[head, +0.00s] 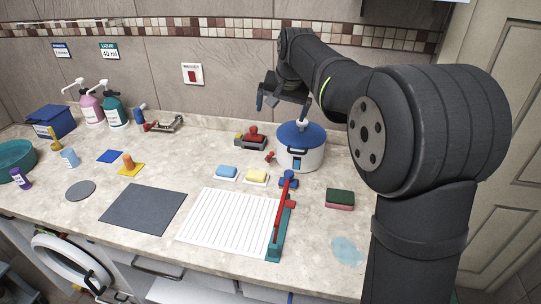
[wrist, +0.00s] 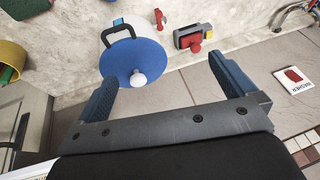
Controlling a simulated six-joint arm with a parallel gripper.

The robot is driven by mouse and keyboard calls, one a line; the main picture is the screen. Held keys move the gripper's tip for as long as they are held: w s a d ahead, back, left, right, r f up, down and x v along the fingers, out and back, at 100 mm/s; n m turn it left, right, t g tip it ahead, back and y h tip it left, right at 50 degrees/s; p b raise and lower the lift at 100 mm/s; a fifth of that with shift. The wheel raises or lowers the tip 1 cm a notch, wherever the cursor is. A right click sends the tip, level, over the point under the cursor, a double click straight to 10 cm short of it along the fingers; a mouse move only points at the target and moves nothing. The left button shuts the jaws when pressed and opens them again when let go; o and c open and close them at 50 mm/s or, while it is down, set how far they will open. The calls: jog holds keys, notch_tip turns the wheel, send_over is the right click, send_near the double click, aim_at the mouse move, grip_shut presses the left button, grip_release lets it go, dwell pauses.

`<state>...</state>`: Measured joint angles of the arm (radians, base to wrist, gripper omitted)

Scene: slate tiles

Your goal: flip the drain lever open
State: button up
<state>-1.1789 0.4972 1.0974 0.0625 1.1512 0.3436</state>
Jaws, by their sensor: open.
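A white pot (head: 300,158) with a blue lid (head: 299,133) stands at the back right of the counter. A small red lever-like part (head: 269,156) sticks out low at the pot's left side. It looks like the drain lever, but is too small to tell its position surely. In the wrist view, this red part (wrist: 159,17) shows beyond the blue lid (wrist: 125,58), near the top edge. My gripper (head: 283,107) is open and empty, above and slightly left of the pot. Its blue fingers (wrist: 165,84) stand wide apart, with the lid's white knob between them and nearer the left finger.
A grey block with a red top (head: 251,139) stands left of the pot. The tiled wall is close behind. The dark mat (head: 143,208) is bare.

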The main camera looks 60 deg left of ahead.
jog(key=shift+d+r, duration=0.2)
jog(key=shift+r, duration=0.3)
